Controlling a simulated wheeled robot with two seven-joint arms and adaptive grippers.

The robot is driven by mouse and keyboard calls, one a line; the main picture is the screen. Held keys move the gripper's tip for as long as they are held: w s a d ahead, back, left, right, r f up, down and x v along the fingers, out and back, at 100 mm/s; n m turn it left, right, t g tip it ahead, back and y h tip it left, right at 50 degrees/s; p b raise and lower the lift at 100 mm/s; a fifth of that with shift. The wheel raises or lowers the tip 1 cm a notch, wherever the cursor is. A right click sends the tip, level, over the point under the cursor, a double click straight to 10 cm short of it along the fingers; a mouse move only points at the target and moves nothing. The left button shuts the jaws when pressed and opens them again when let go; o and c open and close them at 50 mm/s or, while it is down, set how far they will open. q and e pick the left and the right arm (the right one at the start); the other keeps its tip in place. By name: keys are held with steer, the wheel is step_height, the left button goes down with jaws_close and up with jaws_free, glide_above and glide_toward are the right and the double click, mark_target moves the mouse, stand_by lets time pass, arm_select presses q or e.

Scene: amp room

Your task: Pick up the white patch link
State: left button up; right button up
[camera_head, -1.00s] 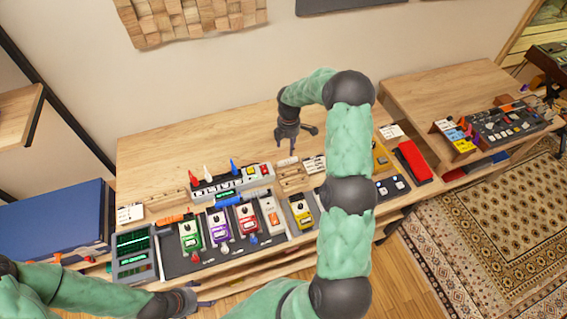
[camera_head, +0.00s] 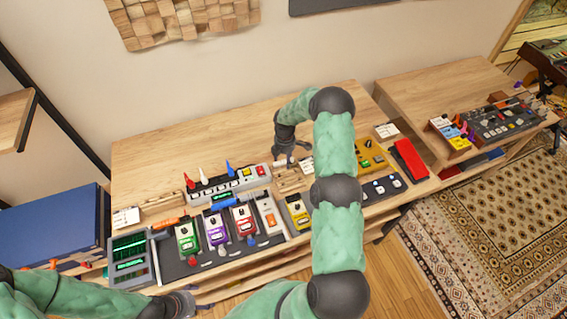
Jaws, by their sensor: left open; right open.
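A small white piece that looks like the white patch link (camera_head: 280,164) lies at the back of a wooden rack (camera_head: 288,181), right of the white power strip. My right gripper (camera_head: 293,154) is open just above and beside it, fingers pointing down. Part of the piece and the contact, if any, are too small to tell. My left gripper (camera_head: 190,300) is open and empty, low at the table's front edge, in front of the pedalboard.
A power strip (camera_head: 228,185) with red, white and blue upright plugs stands behind several coloured pedals on a dark board (camera_head: 172,262). A blue link (camera_head: 224,203) and an orange link (camera_head: 171,221) lie nearby. The back of the table (camera_head: 190,150) is clear.

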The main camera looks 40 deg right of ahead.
steer(key=shift+f, duration=0.25)
jaws_close()
steer(key=shift+r, duration=0.1)
